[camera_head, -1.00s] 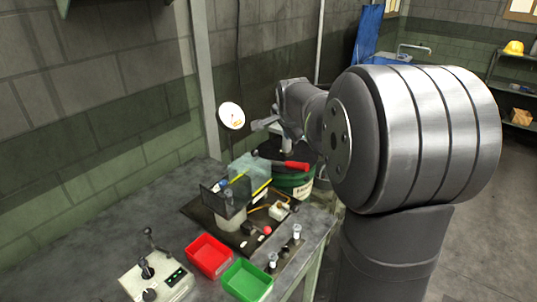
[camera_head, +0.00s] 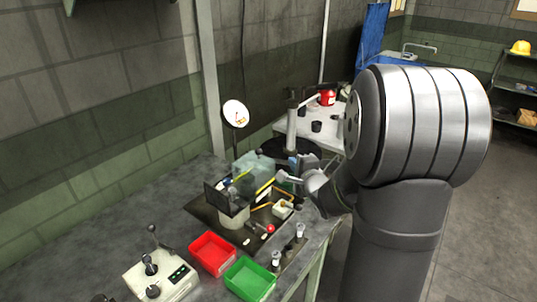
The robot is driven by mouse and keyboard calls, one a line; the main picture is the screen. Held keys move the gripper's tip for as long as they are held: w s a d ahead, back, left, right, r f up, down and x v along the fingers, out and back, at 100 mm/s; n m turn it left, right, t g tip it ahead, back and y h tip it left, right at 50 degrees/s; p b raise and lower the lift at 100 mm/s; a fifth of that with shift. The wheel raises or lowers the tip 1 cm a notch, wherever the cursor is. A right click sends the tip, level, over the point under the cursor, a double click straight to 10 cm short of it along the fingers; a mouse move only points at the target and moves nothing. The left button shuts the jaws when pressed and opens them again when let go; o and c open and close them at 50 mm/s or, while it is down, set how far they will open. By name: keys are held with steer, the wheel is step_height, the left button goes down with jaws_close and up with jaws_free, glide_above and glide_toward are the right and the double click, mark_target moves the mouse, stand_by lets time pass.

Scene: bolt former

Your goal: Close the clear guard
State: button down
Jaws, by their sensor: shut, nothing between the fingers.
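The clear guard (camera_head: 254,170) is a pale, see-through panel with a yellow strip at its lower right, at the back of the bolt former on the bench. A dark plate (camera_head: 214,202) stands in front of it, over a pale round body (camera_head: 233,222). How far the guard stands open is hard to tell. My gripper (camera_head: 284,176) is low at the right of the guard, close to its yellow strip. It is shut with nothing held. I cannot tell whether it touches the guard. My wrist and forearm fill the right of the view.
A red tray (camera_head: 212,254) and a green tray (camera_head: 249,280) lie in front, beside a control box (camera_head: 161,276) with levers. A red ball knob (camera_head: 270,229) and small metal posts are near my arm. A round white sign (camera_head: 236,113) stands behind the machine.

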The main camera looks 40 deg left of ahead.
mark_target(268, 159)
steer(key=a, duration=0.3)
steer(key=a+y, duration=0.1)
steer(key=a, duration=0.2)
steer(key=a+g+y, duration=0.1)
steer(key=a, duration=0.3)
steer(key=shift+w+f+m, duration=0.3)
steer(key=shift+w+f, duration=0.05)
steer(key=s, duration=1.1)
steer(key=shift+s, duration=0.35)
steer(key=v, duration=1)
